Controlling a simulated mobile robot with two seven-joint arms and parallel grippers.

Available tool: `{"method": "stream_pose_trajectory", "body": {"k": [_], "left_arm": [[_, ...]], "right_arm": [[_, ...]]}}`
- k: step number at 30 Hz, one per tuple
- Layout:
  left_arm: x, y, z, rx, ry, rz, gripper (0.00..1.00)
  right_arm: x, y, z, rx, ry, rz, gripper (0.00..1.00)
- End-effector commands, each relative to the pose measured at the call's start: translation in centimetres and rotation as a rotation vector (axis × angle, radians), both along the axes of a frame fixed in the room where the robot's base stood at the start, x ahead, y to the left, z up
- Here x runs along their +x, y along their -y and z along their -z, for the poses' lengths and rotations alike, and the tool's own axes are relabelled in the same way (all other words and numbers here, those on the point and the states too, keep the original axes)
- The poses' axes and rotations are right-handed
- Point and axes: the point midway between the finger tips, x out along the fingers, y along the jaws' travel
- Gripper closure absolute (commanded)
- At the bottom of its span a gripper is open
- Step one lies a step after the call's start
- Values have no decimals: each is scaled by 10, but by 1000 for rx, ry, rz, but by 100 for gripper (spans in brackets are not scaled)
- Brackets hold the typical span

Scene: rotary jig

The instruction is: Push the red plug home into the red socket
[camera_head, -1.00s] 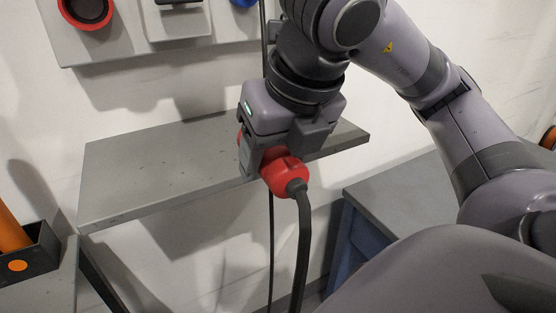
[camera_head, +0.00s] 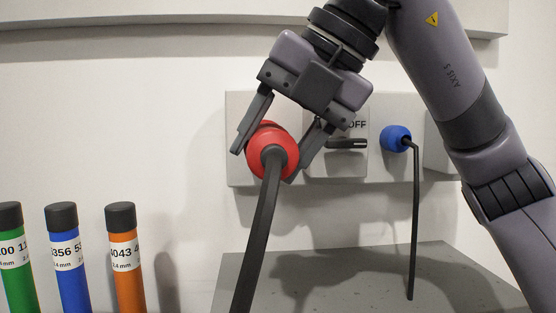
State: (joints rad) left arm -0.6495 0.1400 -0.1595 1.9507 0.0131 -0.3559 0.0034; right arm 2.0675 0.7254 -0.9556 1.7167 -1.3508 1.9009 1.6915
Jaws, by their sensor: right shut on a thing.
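My right gripper (camera_head: 265,165) comes down from above and is shut on the red plug (camera_head: 285,143), one finger on each side. The plug faces the left part of the grey wall panel (camera_head: 240,176), with its dark cable (camera_head: 257,240) hanging down toward me. The red socket is hidden behind the plug and fingers. I cannot tell whether the plug touches the socket or how deep it sits. My left gripper is not in view.
A switch marked OFF (camera_head: 347,143) is right of the plug, partly behind a finger. A blue plug (camera_head: 395,138) with a hanging cable sits farther right. A grey shelf (camera_head: 350,285) lies below. Green (camera_head: 18,270), blue (camera_head: 67,270) and orange (camera_head: 129,280) tubes stand lower left.

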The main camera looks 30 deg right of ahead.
Motion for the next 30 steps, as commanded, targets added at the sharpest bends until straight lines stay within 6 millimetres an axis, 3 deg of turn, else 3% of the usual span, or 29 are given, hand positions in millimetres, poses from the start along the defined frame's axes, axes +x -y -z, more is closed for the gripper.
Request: {"method": "stream_pose_trajectory", "body": {"k": [8,30], "left_arm": [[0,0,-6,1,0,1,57],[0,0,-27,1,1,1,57]], "right_arm": [[-2,-1,-2,-15,-12,4,90],[49,24,0,-15,-14,6,90]]}}
